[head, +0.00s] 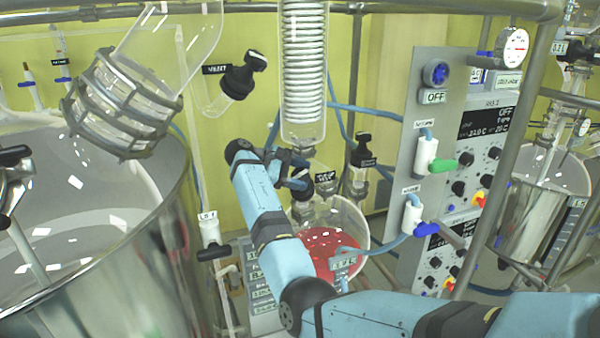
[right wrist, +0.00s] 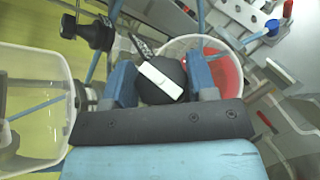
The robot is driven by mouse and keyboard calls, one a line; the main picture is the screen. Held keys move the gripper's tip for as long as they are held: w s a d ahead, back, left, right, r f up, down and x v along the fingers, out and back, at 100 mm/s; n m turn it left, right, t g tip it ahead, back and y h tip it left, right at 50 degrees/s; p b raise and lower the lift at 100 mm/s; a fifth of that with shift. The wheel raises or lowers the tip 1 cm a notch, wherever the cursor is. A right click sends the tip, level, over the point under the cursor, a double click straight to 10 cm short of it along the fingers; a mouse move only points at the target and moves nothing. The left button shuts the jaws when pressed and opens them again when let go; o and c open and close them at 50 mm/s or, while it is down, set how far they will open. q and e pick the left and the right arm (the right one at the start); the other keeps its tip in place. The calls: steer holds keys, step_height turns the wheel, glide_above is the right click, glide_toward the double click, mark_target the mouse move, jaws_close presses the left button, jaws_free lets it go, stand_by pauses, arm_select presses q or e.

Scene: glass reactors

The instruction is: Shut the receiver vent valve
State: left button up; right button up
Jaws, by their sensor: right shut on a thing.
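My right gripper (head: 300,181) reaches in above the receiver flask (head: 352,222), a round glass vessel holding red liquid. In the right wrist view its two blue fingers (right wrist: 162,82) are closed on either side of a round black valve knob (right wrist: 172,68) with a white bar across its face. In the head view the gripper largely hides the knob. The red liquid (right wrist: 226,72) shows behind the knob. My left gripper is not in view.
Another black valve knob (head: 362,150) stands close to the right, and a VENT-labelled knob (head: 243,78) at upper left. A glass coil condenser (head: 304,70) hangs above. A control panel (head: 422,80) with tubing stands right, a large steel vessel (head: 120,270) left.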

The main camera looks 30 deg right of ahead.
steer(key=shift+a+m+g+y, duration=0.1)
steer(key=shift+m+g+y, duration=0.4)
steer(key=shift+m+y, duration=0.55)
steer(key=shift+f+m+y, duration=0.1)
steer(key=shift+m+y, duration=0.25)
steer(key=shift+y, duration=0.1)
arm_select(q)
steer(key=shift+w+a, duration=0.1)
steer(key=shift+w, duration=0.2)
arm_select(e)
steer(key=shift+m+y, duration=0.3)
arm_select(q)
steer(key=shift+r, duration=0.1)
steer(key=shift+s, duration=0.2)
arm_select(e)
steer(key=shift+f+g, duration=0.1)
steer(key=shift+g, duration=0.2)
steer(key=o, duration=0.9)
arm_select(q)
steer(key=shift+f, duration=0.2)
